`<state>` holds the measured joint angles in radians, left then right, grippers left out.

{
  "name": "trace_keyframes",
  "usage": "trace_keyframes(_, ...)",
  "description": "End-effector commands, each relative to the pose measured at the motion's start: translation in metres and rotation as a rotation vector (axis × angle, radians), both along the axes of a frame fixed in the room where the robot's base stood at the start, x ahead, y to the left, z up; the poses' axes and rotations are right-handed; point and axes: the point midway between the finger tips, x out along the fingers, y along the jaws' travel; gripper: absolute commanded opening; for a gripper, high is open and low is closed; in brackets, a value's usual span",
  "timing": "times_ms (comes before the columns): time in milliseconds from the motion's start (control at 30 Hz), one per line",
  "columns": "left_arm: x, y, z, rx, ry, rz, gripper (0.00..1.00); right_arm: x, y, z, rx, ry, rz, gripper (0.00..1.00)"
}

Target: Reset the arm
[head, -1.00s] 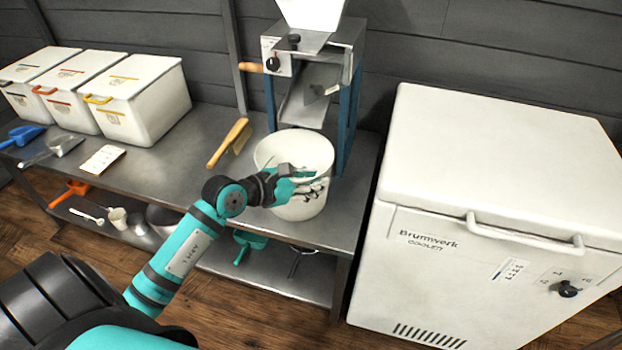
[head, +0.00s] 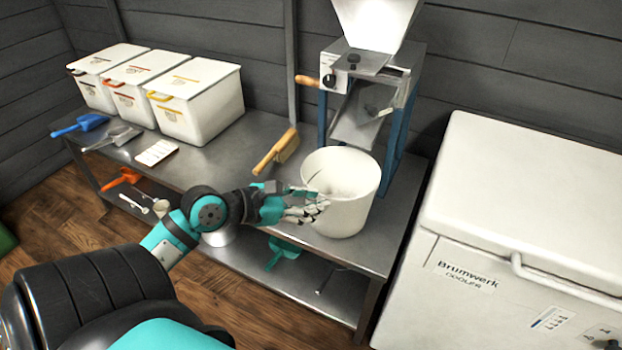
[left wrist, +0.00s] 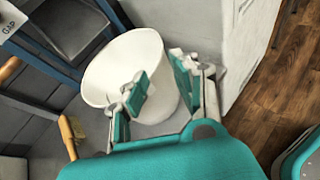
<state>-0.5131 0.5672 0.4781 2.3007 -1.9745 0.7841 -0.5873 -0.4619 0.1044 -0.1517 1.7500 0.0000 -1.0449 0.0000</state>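My left gripper (head: 303,207) is in front of the lower left side of a white bucket (head: 350,215) on the steel bench. My left arm (head: 208,212) is bent, coming in from the lower left. My right gripper is not in view.
A grain mill (head: 365,95) stands behind the bucket. A wooden-handled brush (head: 277,150) lies left of it. Three lidded bins (head: 200,105), scoops (head: 80,125) and a card (head: 156,152) are farther left. A white cooler (head: 520,220) stands at the right. A shelf (head: 310,290) runs below.

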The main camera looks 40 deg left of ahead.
Motion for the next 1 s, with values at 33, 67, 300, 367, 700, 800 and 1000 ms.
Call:
trace_keyframes(33, 0.0, 0.0, 0.0, 0.0, 0.0, 0.0, 0.29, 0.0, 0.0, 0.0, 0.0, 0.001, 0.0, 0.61)
trace_keyframes(67, 0.0, 0.0, 0.0, 0.0, 0.0, 0.0, 0.29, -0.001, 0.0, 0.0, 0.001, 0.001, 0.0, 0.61)
trace_keyframes(300, 0.0, 0.0, 0.0, 0.0, 0.0, 0.0, 0.29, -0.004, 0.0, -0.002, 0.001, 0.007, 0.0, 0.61)
trace_keyframes(367, 0.0, 0.0, 0.0, 0.0, 0.0, 0.0, 0.29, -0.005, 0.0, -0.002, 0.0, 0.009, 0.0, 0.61)
trace_keyframes(700, 0.008, -0.038, 0.061, -0.546, -0.192, 0.073, 0.29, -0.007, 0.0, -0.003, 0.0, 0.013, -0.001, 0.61)
trace_keyframes(800, 0.007, -0.029, 0.095, -0.981, -0.284, 0.199, 0.29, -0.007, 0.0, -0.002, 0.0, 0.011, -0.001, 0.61)
trace_keyframes(1000, -0.003, 0.031, 0.067, -1.817, -0.312, 0.661, 0.29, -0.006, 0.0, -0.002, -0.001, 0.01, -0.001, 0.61)
